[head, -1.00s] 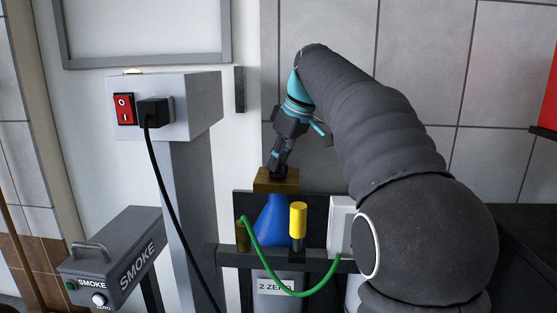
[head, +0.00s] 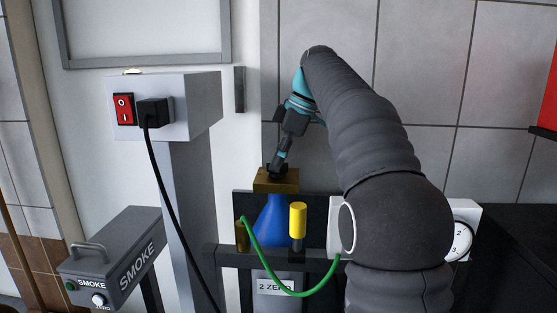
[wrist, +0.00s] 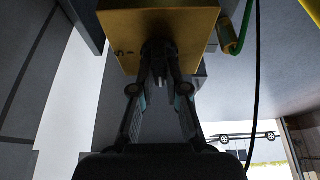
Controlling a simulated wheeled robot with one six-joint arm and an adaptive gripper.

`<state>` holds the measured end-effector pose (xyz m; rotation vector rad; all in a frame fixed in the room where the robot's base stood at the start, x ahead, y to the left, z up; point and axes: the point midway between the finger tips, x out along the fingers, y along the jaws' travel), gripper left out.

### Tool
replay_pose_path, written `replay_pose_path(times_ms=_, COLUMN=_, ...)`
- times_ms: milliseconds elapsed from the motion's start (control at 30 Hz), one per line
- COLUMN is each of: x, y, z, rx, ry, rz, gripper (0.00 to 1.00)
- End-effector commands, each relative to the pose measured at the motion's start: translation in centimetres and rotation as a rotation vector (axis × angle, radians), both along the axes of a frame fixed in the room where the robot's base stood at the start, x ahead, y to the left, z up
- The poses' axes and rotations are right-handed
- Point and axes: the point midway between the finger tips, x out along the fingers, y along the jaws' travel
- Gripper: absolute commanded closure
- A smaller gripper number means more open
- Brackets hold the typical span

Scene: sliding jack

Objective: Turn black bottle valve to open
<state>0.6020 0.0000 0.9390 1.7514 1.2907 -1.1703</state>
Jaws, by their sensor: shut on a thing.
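The blue bottle (head: 268,222) stands upright in the rack, with a brass-coloured block (head: 276,182) on its top. The black valve (head: 277,169) is a small dark knob on top of that block. My gripper (head: 281,161) comes down from above and is shut on the valve. In the wrist view the fingertips of my gripper (wrist: 160,62) meet on the dark knob against the brass block (wrist: 165,20). The knob is mostly hidden by the fingers, so its exact angle cannot be told.
A green hose (head: 283,289) loops in front of the rack. A yellow-topped cylinder (head: 298,220) stands right of the bottle. A grey post with a red switch (head: 123,109) and a SMOKE box (head: 112,262) stand left. A white dial (head: 462,241) shows at right.

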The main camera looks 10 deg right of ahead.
Motion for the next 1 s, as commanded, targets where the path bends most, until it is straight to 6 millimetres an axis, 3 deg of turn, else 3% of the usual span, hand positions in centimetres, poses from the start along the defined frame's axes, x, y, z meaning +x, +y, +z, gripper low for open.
replay_pose_path(times_ms=333, x=0.0, y=0.0, z=0.0, rx=0.000, ry=-0.001, rz=0.004, gripper=1.00)
replay_pose_path(times_ms=400, x=0.0, y=0.0, z=0.0, rx=0.000, ry=-0.001, rz=0.003, gripper=0.74)
replay_pose_path(times_ms=467, x=0.0, y=0.0, z=0.0, rx=0.000, ry=-0.001, rz=0.003, gripper=0.61)
replay_pose_path(times_ms=800, x=0.0, y=-0.1, z=0.2, rx=-0.001, ry=-0.002, rz=0.001, gripper=0.61)
replay_pose_path(times_ms=1000, x=-0.1, y=-0.6, z=1.6, rx=-0.001, ry=-0.003, rz=0.001, gripper=0.61)
